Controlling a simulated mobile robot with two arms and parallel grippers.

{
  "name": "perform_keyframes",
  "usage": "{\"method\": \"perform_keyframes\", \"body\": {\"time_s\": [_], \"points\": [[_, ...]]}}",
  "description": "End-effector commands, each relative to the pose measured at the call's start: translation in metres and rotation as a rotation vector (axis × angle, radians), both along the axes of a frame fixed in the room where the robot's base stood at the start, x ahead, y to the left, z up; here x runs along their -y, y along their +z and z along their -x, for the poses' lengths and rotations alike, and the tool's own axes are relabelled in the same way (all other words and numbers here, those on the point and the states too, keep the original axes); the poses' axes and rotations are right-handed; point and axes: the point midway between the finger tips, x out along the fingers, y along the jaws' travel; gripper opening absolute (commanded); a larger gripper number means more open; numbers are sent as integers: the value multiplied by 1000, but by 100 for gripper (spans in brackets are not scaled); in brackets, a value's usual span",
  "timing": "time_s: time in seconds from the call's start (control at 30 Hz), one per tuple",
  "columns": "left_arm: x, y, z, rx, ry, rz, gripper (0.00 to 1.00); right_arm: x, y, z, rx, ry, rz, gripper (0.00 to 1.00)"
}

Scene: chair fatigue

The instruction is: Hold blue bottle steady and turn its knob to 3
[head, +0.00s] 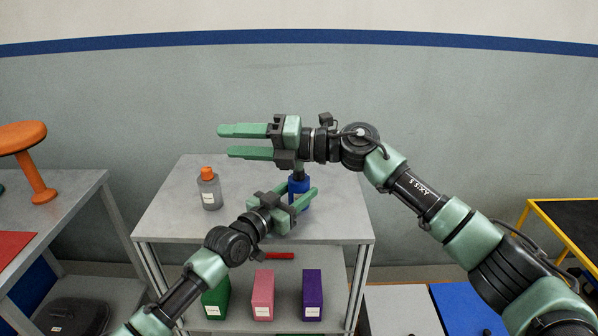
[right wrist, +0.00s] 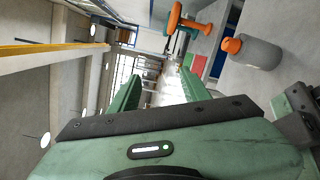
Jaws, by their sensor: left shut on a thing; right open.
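The blue bottle (head: 299,184) stands upright on the grey table, right of centre in the head view. My left gripper (head: 298,194) comes in from the front left and is shut around the bottle's body. A dark top shows above the blue body, partly hidden by my right gripper, so the knob's setting cannot be read. My right gripper (head: 226,141) is open and empty, held above the table with its fingers pointing left. Its wrist part is over the bottle in the picture. Its open fingers also show in the right wrist view (right wrist: 162,88).
A grey bottle with an orange cap (head: 209,190) stands on the table (head: 165,215) to the left; it also shows in the right wrist view (right wrist: 256,54). Green, pink (head: 263,295) and purple boxes stand on the shelf below. An orange stool-like object (head: 25,150) is at far left.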

Motion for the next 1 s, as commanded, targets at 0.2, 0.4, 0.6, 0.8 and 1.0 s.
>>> {"method": "perform_keyframes", "body": {"time_s": [0.2,0.4,0.6,0.8,1.0], "points": [[0,0,0,-1,0,-1,0,50,13,-2,-510,-180,-516,47],[0,0,0,-1,0,-1,0,118,-23,-8,-1030,-354,-887,47],[0,0,0,-1,0,-1,0,162,-82,8,-1449,-507,-1099,47],[0,0,0,-1,-1,-1,0,177,-114,23,-1647,-592,-1174,47],[0,0,0,-1,-1,-1,0,170,-117,9,-1671,-603,-1185,47]]}}
